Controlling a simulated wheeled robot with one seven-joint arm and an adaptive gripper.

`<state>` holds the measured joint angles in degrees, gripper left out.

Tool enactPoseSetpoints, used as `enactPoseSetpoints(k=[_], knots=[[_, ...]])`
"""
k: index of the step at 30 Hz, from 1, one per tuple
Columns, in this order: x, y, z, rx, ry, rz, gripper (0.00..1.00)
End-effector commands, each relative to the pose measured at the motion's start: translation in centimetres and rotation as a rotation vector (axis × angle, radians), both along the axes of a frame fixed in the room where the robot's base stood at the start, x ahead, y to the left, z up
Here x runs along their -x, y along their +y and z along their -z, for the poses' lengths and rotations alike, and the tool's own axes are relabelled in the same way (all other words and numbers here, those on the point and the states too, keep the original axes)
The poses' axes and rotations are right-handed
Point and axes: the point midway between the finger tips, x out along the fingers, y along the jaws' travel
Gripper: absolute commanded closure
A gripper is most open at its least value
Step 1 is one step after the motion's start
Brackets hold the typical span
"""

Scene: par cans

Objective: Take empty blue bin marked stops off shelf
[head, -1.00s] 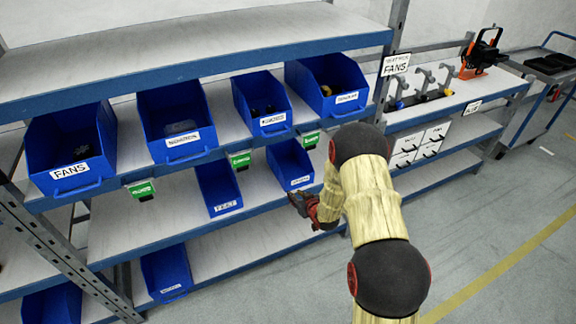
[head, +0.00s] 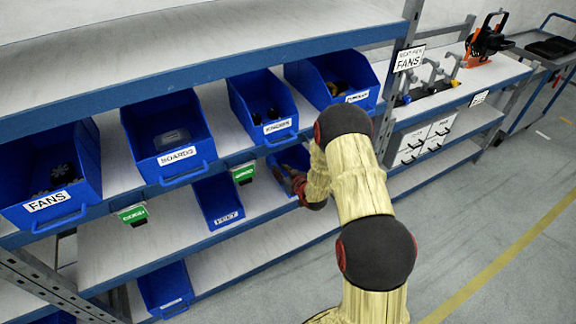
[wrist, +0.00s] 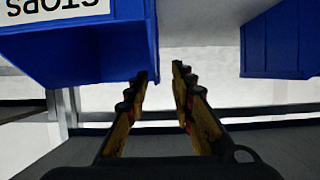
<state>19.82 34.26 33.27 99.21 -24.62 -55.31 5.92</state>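The blue bin marked STOPS (wrist: 100,52) fills the upper left of the wrist view, its white label upside down there. In the head view this bin (head: 293,157) sits on the middle shelf, largely hidden behind my gripper and arm; its inside is mostly hidden. My gripper (wrist: 160,72) is open with nothing between its fingers. In the wrist view its left fingertip is close to the bin's lower right corner; I cannot tell if they touch. In the head view my gripper (head: 287,178) is at the bin's front.
A second blue bin (wrist: 280,40) is at the right of the wrist view, likely the neighbouring small bin (head: 218,198). Filled bins marked FANS (head: 50,180), BOARDS (head: 165,135) and others line the shelf above. A green tag (head: 243,172) hangs from that shelf's edge.

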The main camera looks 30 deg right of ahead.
Motion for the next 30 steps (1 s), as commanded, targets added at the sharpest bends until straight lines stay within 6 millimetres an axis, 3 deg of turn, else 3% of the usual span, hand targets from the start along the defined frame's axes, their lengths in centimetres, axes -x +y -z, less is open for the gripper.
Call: enactPoseSetpoints(k=[11, 19, 26, 30], knots=[[-3.1, -0.1, 1.7, 0.0, -0.001, 0.0, 0.76], [-6.3, -0.3, 3.3, 0.001, 0.001, -0.001, 0.76], [-6.6, -0.3, 3.2, 0.0, 0.0, 0.0, 0.76], [-6.6, -0.3, 3.2, 0.0, 0.0, 0.0, 0.83]])
